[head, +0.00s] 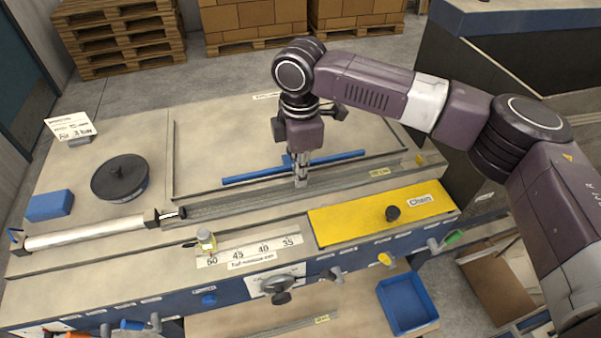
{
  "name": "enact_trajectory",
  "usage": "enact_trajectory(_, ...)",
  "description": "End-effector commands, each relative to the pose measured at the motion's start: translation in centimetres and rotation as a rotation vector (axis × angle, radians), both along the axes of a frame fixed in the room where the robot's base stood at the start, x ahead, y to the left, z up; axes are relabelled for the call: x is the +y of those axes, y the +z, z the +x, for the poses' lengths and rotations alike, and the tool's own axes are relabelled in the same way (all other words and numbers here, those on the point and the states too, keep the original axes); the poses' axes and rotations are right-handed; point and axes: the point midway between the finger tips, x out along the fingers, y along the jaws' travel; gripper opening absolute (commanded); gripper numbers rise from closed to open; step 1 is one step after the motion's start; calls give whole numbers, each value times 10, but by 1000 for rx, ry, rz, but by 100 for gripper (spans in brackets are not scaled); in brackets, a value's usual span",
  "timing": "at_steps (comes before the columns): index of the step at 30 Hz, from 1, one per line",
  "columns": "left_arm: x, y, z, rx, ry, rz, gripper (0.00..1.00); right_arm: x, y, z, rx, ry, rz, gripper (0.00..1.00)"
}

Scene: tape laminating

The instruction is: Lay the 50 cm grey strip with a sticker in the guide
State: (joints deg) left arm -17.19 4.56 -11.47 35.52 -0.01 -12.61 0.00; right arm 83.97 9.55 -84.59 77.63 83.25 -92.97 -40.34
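A long grey strip (240,206) with a small yellow-green sticker (380,172) lies along the guide channel (345,184) in the middle of the bench. It looks about level with the guide; whether it is fully seated cannot be told. My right gripper (300,182) points straight down, its fingertips at the strip around mid-length. One finger seems to hide the other, so its opening and grip are unclear. My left gripper is out of view. Another thin grey strip (285,328) with a similar sticker (322,319) lies on the lower shelf.
A blue bar (335,163) lies behind the guide. A white cylinder (85,233), black reel (120,178) and blue block (49,205) stand left.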

Motion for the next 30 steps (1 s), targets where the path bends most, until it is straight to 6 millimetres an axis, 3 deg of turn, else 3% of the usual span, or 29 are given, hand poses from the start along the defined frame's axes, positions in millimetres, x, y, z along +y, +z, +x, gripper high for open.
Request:
enact_trajectory(4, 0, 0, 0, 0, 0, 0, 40, 0, 0, 0, -1, 0, -1, 0)
enact_trajectory(11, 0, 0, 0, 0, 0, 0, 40, 0, 0, 0, 0, 0, -1, 25)
enact_trajectory(20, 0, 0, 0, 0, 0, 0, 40, 0, 1, 0, -1, 0, -1, 25)
enact_trajectory(30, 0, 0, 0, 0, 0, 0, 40, 0, 27, 0, -2, 0, 1, 25)
